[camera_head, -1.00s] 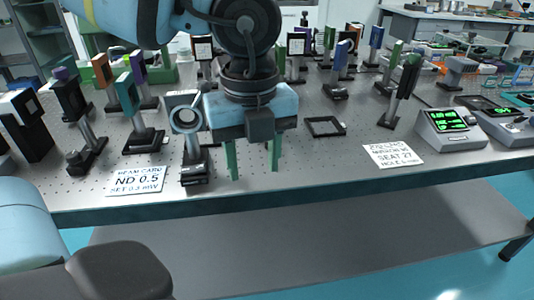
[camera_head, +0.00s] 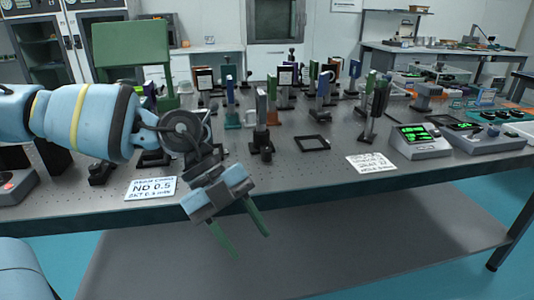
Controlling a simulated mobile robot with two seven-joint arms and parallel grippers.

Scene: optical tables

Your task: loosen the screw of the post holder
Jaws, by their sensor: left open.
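Several posts in dark post holders stand on the grey optical table. Another post holder (camera_head: 368,134) with a dark mount stands farther right. I cannot tell which one the task means, and no holder screw shows clearly. My left gripper (camera_head: 250,246) is tilted, with two green fingers apart and nothing between them. It hangs in front of the table's front edge, clear of the holders. My left arm hides part of the left of the table. My right gripper is not in view.
A flat black frame (camera_head: 312,143) lies between the posts. A meter with green displays (camera_head: 420,140) sits at the right. A lower shelf (camera_head: 300,250) runs underneath.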

